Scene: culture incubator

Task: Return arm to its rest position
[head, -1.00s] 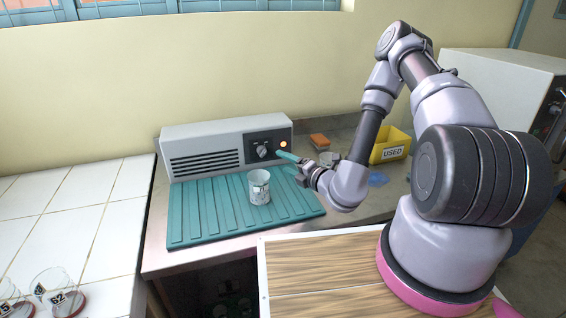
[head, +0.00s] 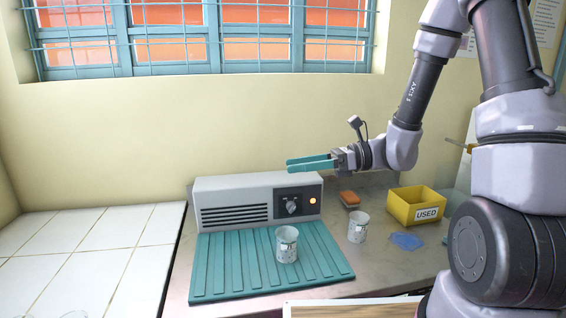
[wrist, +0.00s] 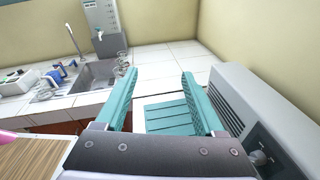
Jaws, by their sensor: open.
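My gripper (head: 308,163) has teal fingers and points left in the head view, raised above the grey control unit (head: 222,215). In the wrist view its two fingers (wrist: 160,100) stand apart with nothing between them. My arm reaches in from the right, bent, with the forearm angled down toward the gripper. The gripper touches nothing that I can see. A white labelled beaker (head: 287,246) stands upright on the teal ribbed mat (head: 215,285) in front of the unit, below the gripper.
A second beaker (head: 358,228), an orange sponge (head: 349,199), a blue cloth (head: 407,241) and a yellow bin marked USED (head: 402,209) are on the metal counter to the right. White tiles (head: 90,260) lie left. A sink (wrist: 97,77) shows in the wrist view. A barred window (head: 205,35) is above.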

